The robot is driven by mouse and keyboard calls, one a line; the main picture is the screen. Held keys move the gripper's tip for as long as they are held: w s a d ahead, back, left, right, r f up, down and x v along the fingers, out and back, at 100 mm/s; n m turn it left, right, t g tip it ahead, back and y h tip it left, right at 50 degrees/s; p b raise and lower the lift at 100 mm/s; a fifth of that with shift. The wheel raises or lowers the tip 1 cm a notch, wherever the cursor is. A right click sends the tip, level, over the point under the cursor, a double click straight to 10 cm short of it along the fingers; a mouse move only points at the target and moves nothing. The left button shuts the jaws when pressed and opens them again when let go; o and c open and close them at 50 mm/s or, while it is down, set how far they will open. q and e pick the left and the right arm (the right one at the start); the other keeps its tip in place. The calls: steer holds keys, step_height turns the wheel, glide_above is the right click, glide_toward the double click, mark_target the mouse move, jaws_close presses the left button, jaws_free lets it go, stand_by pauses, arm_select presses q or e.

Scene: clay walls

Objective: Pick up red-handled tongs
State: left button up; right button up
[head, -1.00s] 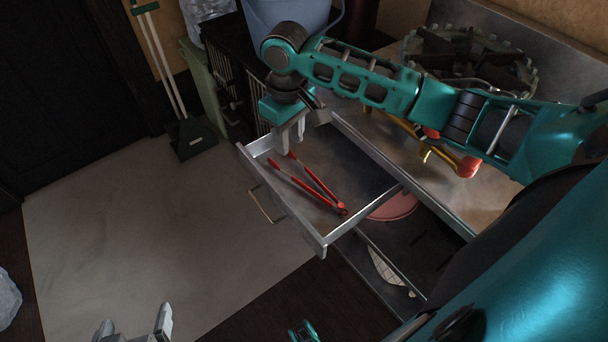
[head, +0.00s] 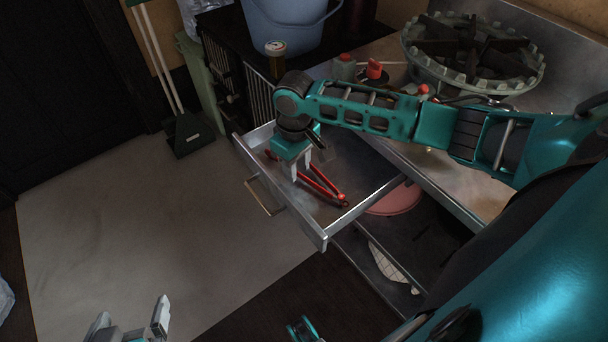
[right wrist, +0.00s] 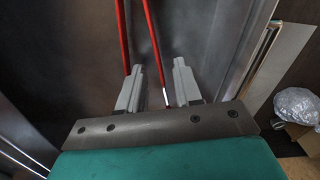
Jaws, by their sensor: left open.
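The red-handled tongs (head: 341,197) lie in the open metal drawer (head: 361,166), their two arms spread a little. My right gripper (head: 296,167) is over the drawer, pointing down, and hides part of the tongs. In the right wrist view its two fingers (right wrist: 158,70) are apart, with the red tongs arms (right wrist: 123,35) running below and between them. I cannot tell whether the fingers touch the tongs. My left gripper (head: 130,315) is open and empty, low at the bottom left, far from the drawer.
A lower compartment holds a pink round item (head: 395,200). The counter above carries a burner (head: 470,50) and a red-topped bottle (head: 375,70). A blue bucket (head: 285,22) and a small jar (head: 276,60) stand behind. The floor left of the drawer is clear.

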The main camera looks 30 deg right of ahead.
steer(key=shift+f, duration=0.45)
jaws_close()
steer(key=shift+r, duration=0.1)
